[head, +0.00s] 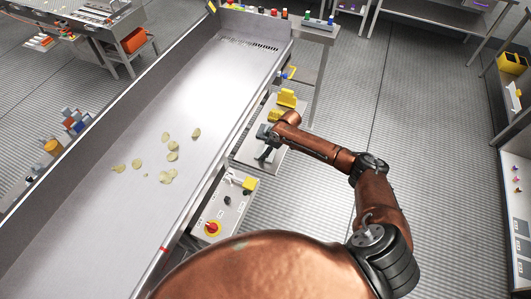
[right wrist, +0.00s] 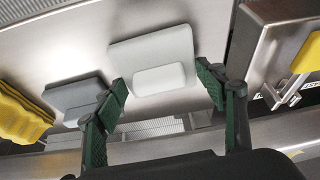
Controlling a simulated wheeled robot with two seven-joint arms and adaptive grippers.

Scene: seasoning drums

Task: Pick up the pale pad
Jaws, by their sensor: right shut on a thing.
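The pale pad (right wrist: 155,50) is a light, rounded block with a raised smaller face, in the right wrist view. My right gripper (right wrist: 165,82) has its green fingers on either side of the pad's lower part and is shut on it. In the head view my right gripper (head: 264,152) is over the small side shelf beside the metal trough; the pad cannot be made out clearly there. My left gripper is not in view.
A darker grey pad (right wrist: 75,93) and a yellow ridged piece (right wrist: 20,112) lie left of the pale pad. A metal box (right wrist: 268,40) stands close on the right. The metal trough (head: 195,95) holds several pale chips. A control box (head: 226,205) with a red knob is nearby.

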